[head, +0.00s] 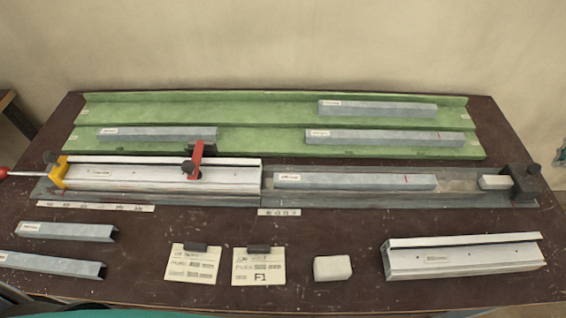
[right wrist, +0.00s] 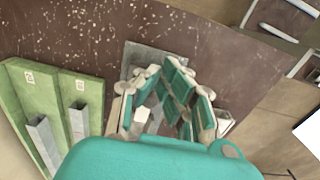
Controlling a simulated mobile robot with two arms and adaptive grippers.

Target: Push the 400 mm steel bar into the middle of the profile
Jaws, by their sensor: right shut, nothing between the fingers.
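A grey steel bar (head: 355,182) with a pale label and a red mark lies in the rail (head: 455,200), in line with the silver profile (head: 160,178). A small gap separates its left end from the profile's right end. The label is too small to read, so I cannot confirm 400 mm. A red-handled clamp (head: 197,160) stands over the profile. My right gripper (right wrist: 160,75) is shut and empty in the right wrist view, above the rail. My left gripper is not in view.
Three more bars lie on the green tray (head: 270,113) behind. A white block (head: 494,182) and a black stop (head: 525,182) are at the rail's right end. A loose profile (head: 460,258), pale block (head: 332,268), cards (head: 258,266) and grey channels (head: 65,231) lie in front.

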